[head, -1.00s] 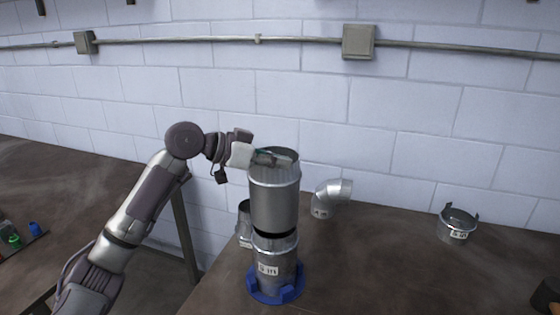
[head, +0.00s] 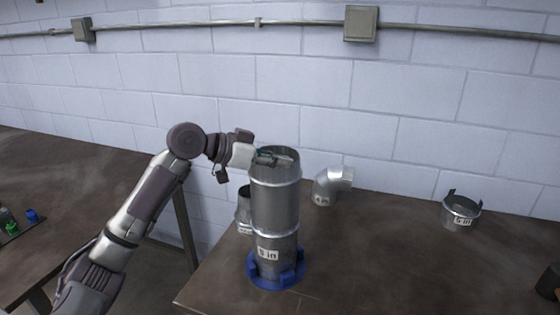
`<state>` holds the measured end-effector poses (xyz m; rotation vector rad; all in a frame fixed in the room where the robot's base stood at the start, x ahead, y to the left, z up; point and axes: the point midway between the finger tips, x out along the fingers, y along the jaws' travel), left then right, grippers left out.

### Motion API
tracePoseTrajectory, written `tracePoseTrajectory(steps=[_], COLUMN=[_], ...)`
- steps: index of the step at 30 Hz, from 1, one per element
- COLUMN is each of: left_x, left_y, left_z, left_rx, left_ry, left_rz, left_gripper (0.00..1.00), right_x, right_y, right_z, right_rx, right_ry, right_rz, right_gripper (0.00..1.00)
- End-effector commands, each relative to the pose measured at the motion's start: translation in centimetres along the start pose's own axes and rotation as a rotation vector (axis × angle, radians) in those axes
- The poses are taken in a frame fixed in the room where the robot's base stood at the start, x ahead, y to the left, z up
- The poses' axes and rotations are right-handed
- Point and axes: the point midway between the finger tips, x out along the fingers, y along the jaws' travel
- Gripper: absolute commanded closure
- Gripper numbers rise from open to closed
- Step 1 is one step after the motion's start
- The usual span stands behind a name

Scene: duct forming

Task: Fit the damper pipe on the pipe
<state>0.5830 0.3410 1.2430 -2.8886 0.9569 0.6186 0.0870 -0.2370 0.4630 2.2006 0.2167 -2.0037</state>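The damper pipe (head: 275,208) is a wide upright metal cylinder in the head view. It stands on top of the lower pipe (head: 284,245), lined up with it, and I see no dark gap at the joint. The lower pipe has a white size label and sits upright in a blue ring holder (head: 277,282) on the table. My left gripper (head: 276,158) is shut on the damper pipe's top rim, reaching in from the left; a fingertip shows inside the opening. My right gripper is not in view.
A metal elbow (head: 332,186) stands behind right on the table (head: 380,260). A short labelled collar (head: 461,212) is farther right. Another small pipe (head: 244,210) is partly hidden behind the stack. A dark object (head: 549,283) is cut off at the right edge. The table's middle right is clear.

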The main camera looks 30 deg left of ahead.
Motion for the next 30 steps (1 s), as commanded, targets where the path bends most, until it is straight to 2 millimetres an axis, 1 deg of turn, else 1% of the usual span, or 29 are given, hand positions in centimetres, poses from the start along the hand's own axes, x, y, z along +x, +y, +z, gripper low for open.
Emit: tracePoseTrajectory(steps=[6, 7, 12, 20, 23, 26, 30], left_x=[-0.1, -0.1, 0.0, 0.0, -0.3, -1.4, -4.2], left_y=[0.0, 0.0, 0.0, 0.0, 0.0, -0.1, -0.1], left_z=[-0.1, -0.1, -0.1, 0.1, 0.1, 0.1, 0.2], left_rx=[0.001, 0.001, 0.001, -0.002, -0.002, -0.001, -0.001], left_ry=[0.002, 0.002, 0.001, -0.003, -0.003, -0.003, -0.004], left_rz=[-0.001, -0.001, 0.000, 0.001, -0.001, -0.003, -0.003], left_gripper=[1.00, 0.93, 0.65, 0.65, 0.65, 0.65, 0.65], right_x=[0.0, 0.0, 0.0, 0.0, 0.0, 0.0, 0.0], right_y=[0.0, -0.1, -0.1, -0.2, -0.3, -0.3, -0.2], right_z=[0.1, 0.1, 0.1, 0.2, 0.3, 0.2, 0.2], right_rx=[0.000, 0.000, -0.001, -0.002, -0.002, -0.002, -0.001], right_ry=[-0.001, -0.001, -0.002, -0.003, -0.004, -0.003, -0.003], right_rz=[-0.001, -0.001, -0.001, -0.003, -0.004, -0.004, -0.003], right_gripper=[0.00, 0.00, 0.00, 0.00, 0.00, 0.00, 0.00])
